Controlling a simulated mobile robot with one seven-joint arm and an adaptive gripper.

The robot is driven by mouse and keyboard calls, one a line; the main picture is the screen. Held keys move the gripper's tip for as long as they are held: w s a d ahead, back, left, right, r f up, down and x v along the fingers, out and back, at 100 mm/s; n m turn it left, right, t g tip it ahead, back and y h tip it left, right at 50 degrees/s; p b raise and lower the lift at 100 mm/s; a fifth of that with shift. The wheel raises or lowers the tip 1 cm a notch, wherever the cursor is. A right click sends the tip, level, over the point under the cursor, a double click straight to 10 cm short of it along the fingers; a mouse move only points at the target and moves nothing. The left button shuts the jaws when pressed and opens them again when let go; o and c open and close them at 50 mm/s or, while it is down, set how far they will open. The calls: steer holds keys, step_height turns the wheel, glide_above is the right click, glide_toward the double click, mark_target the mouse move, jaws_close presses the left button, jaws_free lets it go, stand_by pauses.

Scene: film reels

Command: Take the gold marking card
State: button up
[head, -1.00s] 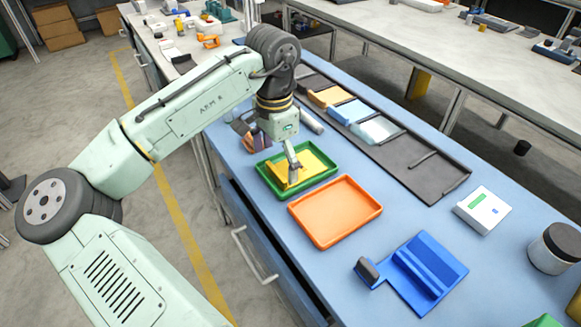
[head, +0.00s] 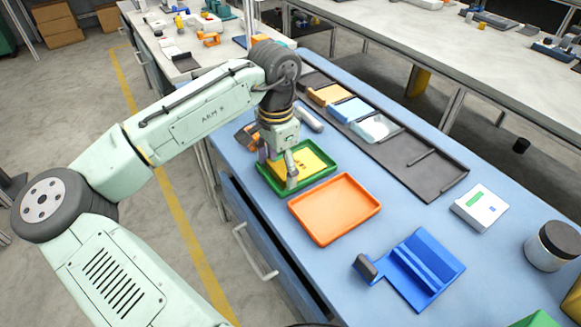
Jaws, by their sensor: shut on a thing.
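The gold card (head: 311,158) lies in the green tray (head: 322,180) on the blue bench, a flat yellow piece with small dark marks. My gripper (head: 291,180) points down into the tray at the card's front left part and covers some of it. Its fingers are closed on the card; the exact grip is small and partly hidden. The card looks to be at or just above the tray floor; I cannot tell which.
An empty orange tray (head: 335,209) stands beside the green tray. A blue fixture (head: 423,270), a white device (head: 480,207) and a jar (head: 552,247) are to the right. A dark rack (head: 412,168) with several coloured cards lies behind.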

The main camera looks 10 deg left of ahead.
steer(key=shift+a+f, duration=0.2)
steer(key=shift+f, duration=0.05)
steer(key=c, duration=0.5)
steer(key=shift+w+f, duration=0.1)
steer(key=shift+f, duration=0.05)
steer(key=shift+r, duration=0.25)
steer(key=shift+r, duration=0.3)
steer(key=shift+s+d+r+b, duration=0.1)
steer(key=shift+s+r+b, duration=0.25)
steer(key=shift+r, duration=0.3)
steer(key=shift+s+d+r+b, duration=0.15)
steer(key=shift+r+b, duration=0.25)
steer(key=shift+r, duration=0.2)
steer(key=s+d+r+b, duration=0.1)
steer(key=s+d, duration=0.3)
steer(key=s, duration=1)
steer(key=shift+s+r+b, duration=0.15)
steer(key=shift+r+b, duration=0.25)
steer(key=shift+b, duration=0.35)
